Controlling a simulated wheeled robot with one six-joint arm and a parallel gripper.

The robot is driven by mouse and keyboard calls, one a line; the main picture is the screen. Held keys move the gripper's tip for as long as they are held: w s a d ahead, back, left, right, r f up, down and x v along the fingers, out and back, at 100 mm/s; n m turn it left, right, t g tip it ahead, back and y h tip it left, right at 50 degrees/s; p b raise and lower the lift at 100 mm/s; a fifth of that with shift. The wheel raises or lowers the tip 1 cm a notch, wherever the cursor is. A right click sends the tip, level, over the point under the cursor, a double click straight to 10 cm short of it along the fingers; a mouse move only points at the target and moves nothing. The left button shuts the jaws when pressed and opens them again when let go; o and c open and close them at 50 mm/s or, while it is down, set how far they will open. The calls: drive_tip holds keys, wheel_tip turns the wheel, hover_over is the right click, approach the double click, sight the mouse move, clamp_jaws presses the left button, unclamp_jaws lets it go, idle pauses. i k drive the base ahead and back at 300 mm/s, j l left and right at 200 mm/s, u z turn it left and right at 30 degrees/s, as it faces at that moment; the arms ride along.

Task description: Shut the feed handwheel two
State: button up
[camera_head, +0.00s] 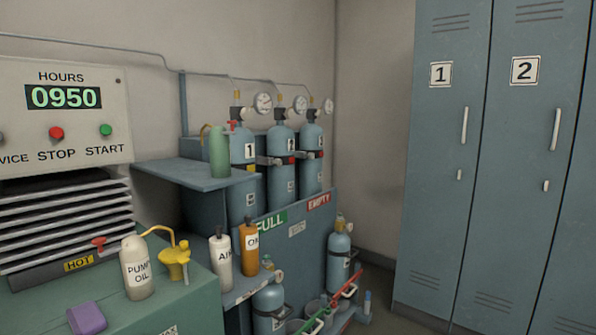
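No handwheel marked two can be made out. A row of blue gas cylinders with gauges stands at the back; the nearest cylinder (249,178) carries a label reading 1, and the labels on the other two are too small to read surely. Another red handle (99,243) sticks up by the HOT label on the left machine. Whether either is a feed handwheel, and whether it is open or shut, I cannot tell. My gripper is not in view.
The compressor panel (60,110) reads HOURS 0950. A green bench top (150,315) holds a PUMP OIL bottle (138,270), a yellow oil can (176,262) and a purple block (87,318). Lockers 1 (440,170) and 2 (520,190) stand at right. Some floor is bare before them.

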sight(289, 114)
drive_tip(key=i+l+z, duration=0.15)
drive_tip(key=i+l, duration=0.15)
drive_tip(key=i, duration=0.65)
drive_tip(key=i+l+z, duration=0.1)
drive_tip(key=i, duration=0.85)
drive_tip(key=i+l+z, duration=0.15)
drive_tip(key=i, duration=0.8)
